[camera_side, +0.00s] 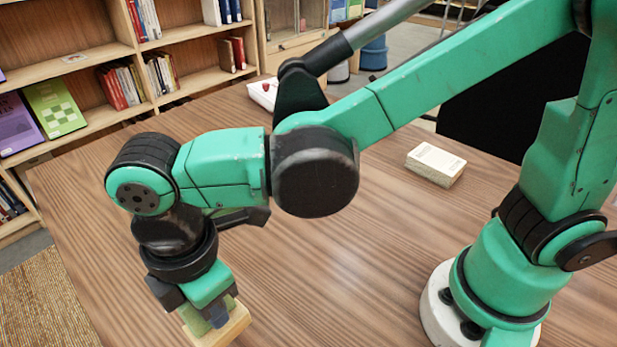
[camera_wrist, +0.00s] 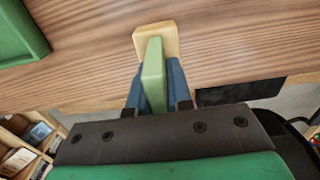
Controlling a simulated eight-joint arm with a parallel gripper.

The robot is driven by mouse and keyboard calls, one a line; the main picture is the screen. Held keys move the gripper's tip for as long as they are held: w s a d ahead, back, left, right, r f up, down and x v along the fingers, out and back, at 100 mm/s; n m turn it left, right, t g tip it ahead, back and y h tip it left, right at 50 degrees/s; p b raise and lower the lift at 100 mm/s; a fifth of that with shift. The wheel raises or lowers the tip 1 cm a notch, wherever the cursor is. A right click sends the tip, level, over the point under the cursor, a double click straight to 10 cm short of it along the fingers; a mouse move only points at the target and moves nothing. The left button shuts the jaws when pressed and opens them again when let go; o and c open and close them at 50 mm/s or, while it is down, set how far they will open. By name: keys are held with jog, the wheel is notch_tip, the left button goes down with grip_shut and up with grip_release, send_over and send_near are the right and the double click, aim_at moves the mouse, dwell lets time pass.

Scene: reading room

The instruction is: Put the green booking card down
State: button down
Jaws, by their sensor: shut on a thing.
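The green booking card (camera_wrist: 153,75) stands on edge between the two blue fingers of my gripper (camera_wrist: 154,88) in the wrist view, and they are shut on it. In the side view my gripper (camera_side: 215,316) points down at the bottom left, and part of the green card (camera_side: 197,322) shows beside a finger. A pale wooden block (camera_wrist: 166,33) lies just beyond the card's end; it also shows below my gripper in the side view (camera_side: 232,328). I cannot tell whether the card touches the block or sits in it.
A green thing with a raised edge (camera_wrist: 18,38) is at the upper left of the wrist view. On the brown table (camera_side: 330,265) are a pale stack (camera_side: 436,161) at the right and a white tray (camera_side: 262,95) with red bits at the back. Bookshelves (camera_side: 100,55) stand behind.

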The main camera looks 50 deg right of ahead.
jog(key=shift+f, duration=2.85)
jog(key=c, duration=0.8)
grip_release()
jog(key=shift+f, duration=0.15)
notch_tip(320, 180, up, 12)
jog(key=shift+f, duration=0.1)
jog(key=shift+w+d+r, duration=0.15)
jog(key=shift+d+r, duration=0.1)
jog(key=shift+d, duration=0.05)
jog(key=w+d+f+m+t, duration=0.1)
jog(key=d+m+t, duration=0.2)
jog(key=d+m, duration=0.6)
jog(key=w+d+f+m+t, duration=0.1)
jog(key=d+m+t, duration=0.3)
jog(key=d+m, duration=0.5)
jog(key=w+d, duration=0.1)
jog(key=d, duration=0.4)
jog(key=shift+w+d, duration=0.2)
jog(key=shift+d, duration=0.05)
